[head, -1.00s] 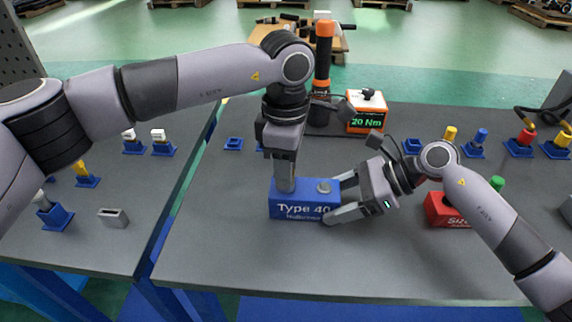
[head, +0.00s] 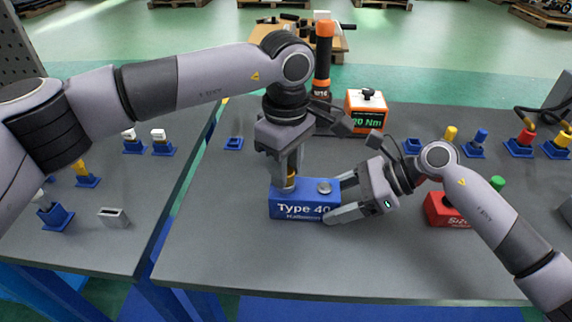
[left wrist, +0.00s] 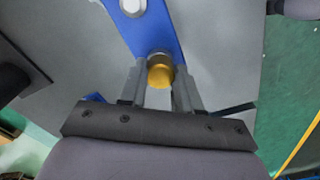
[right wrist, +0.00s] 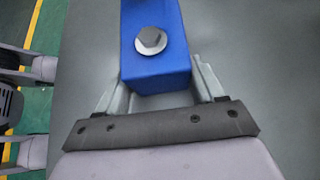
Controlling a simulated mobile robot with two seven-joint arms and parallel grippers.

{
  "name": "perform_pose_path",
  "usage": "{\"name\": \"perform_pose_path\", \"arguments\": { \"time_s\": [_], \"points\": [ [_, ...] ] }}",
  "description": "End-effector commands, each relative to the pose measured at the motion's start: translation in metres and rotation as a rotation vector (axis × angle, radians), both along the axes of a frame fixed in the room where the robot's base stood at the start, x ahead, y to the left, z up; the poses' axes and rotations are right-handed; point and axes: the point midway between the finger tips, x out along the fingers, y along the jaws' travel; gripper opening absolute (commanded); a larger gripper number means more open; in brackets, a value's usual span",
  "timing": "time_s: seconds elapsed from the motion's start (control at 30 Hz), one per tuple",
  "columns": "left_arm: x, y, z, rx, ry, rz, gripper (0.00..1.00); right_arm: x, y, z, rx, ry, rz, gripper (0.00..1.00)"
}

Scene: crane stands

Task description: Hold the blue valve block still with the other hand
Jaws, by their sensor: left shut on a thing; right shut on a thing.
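The blue valve block (head: 303,206), marked "Type 40", lies on the grey bench and also shows in the left wrist view (left wrist: 172,28) and right wrist view (right wrist: 155,70). My right gripper (head: 342,199) is shut on the block's right end, one finger along each long side. My left gripper (head: 289,177) points down over the block's left end. It is shut on a brass-coloured round part (left wrist: 160,70), which stands upright at the block's top. The part's lower end is hidden. A silver hex plug (right wrist: 150,41) sits in the block's top near my right gripper.
A red block (head: 443,211) lies right of my right gripper, partly behind my right arm. An orange "20 Nm" box (head: 366,112) and an orange-black tool (head: 323,62) stand behind. Blue holders with coloured parts line the back right. The bench front is clear.

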Motion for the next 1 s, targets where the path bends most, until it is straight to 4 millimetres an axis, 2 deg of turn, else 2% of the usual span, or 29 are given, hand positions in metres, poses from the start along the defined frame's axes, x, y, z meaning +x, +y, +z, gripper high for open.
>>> {"name": "perform_pose_path", "arguments": {
  "time_s": [0.13, 0.5, 0.87, 1.0],
  "points": [
    [0.0001, 0.0004, 0.0000, 0.001, 0.000, -0.067, 0.00, 0.0003, 0.0000, 0.0006, 0.001, -0.001, -0.001, 0.27],
    [0.0002, 0.0005, -0.0002, 0.001, 0.000, -0.423, 0.00, 0.0003, 0.0000, 0.0006, 0.001, -0.001, -0.001, 0.27],
    [0.0001, 0.0005, -0.0003, 0.001, 0.000, -0.452, 0.00, 0.0003, 0.0000, 0.0006, 0.001, -0.001, -0.001, 0.27],
    [0.0001, 0.0005, -0.0003, 0.001, 0.000, -0.537, 0.00, 0.0003, 0.0000, 0.0006, 0.001, -0.001, -0.001, 0.27]
  ]
}}
